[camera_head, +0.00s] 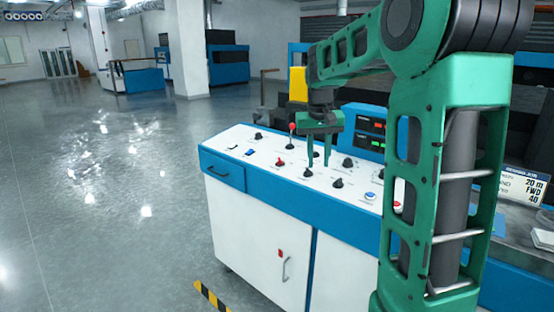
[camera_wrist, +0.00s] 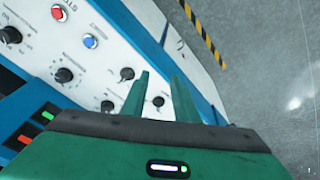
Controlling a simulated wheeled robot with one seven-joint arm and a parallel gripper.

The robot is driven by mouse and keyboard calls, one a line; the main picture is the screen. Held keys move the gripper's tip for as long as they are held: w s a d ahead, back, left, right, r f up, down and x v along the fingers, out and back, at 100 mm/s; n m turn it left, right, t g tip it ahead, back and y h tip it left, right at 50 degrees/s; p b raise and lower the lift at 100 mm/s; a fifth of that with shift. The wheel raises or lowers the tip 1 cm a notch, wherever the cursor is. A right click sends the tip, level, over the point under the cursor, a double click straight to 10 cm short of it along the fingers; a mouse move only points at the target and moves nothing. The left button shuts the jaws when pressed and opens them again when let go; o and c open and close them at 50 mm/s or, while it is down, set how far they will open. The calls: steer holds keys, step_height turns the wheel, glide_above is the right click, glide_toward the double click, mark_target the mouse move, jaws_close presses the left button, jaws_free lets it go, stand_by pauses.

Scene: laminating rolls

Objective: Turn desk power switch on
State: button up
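The control desk (camera_head: 225,147) has a white sloped top with several knobs, buttons and a red-tipped lever (camera_head: 291,130). Its labels are too small to read, so I cannot tell which control is the power switch. A red knob (camera_head: 280,161) and a black knob (camera_head: 307,172) sit near my gripper (camera_head: 318,167). My gripper points down over the panel, its two green fingers apart with nothing held. In the wrist view, a black knob (camera_wrist: 158,101) shows between the fingers, and another black knob (camera_wrist: 127,74) lies just left of them. I cannot tell whether the fingers touch the panel.
A display box (camera_head: 371,128) with red and green readouts stands at the desk's back. A blue button (camera_wrist: 90,41) and a red button (camera_wrist: 58,13) lie further along the panel. A drawer (camera_head: 222,171) is shut. The floor (camera_head: 100,200) at left is clear.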

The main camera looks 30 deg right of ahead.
steer(key=w, duration=1.5)
steer(key=n+t+h, duration=0.1)
steer(key=t, duration=0.1)
glide_toward(279, 158)
steer(key=x, duration=0.8)
steer(key=shift+s, duration=0.2)
steer(key=c, duration=0.7)
steer(key=shift+a, duration=0.35)
steer(key=shift+d, duration=0.2)
